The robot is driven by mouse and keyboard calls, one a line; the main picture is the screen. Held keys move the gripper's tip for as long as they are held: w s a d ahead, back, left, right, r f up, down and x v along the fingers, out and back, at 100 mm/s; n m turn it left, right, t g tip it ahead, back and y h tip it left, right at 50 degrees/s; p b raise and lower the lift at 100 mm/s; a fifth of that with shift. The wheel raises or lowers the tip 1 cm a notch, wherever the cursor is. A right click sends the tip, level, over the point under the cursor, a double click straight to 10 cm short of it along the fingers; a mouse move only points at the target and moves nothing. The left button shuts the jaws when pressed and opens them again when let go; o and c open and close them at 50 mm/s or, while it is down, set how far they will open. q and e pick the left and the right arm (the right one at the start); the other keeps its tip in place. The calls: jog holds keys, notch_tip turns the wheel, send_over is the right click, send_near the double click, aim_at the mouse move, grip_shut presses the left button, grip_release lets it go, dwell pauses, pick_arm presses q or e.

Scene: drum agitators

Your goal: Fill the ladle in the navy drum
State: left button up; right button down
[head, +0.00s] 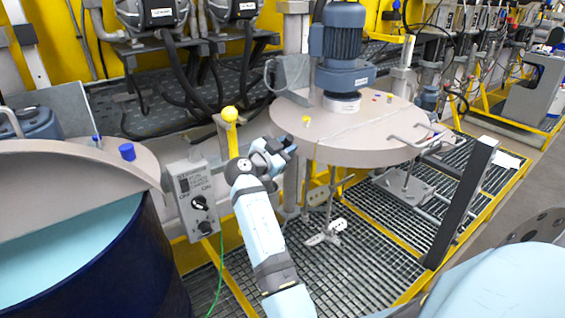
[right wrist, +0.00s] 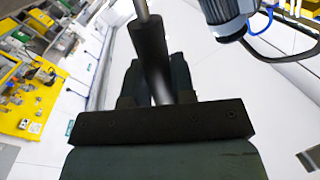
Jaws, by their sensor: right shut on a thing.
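The navy drum (head: 125,265) stands at the left of the head view. Its open part shows light blue liquid (head: 60,245), and a beige half lid (head: 70,185) covers the rest. My right gripper (head: 283,150) is right of the drum, in front of the round beige lid of the agitator. In the right wrist view my right gripper (right wrist: 155,85) is shut on a dark handle (right wrist: 150,55) with a thin metal rod (right wrist: 142,10), which I take for the ladle. The ladle's bowl is not clearly seen. My left gripper is out of view.
A grey control box (head: 195,200) with knobs stands between the drum and my right arm. The beige agitator lid (head: 350,130) carries a blue motor (head: 342,45); its paddle (head: 325,235) hangs below. A dark post (head: 462,205) stands at the right, over grated floor (head: 350,275).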

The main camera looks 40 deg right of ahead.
notch_tip(320, 180, up, 8)
jog(key=shift+r+b, duration=0.1)
jog(key=shift+b, duration=0.3)
notch_tip(320, 180, up, 10)
jog(key=p, duration=0.1)
jog(key=shift+f+p, duration=0.2)
jog(key=shift+p, duration=0.15)
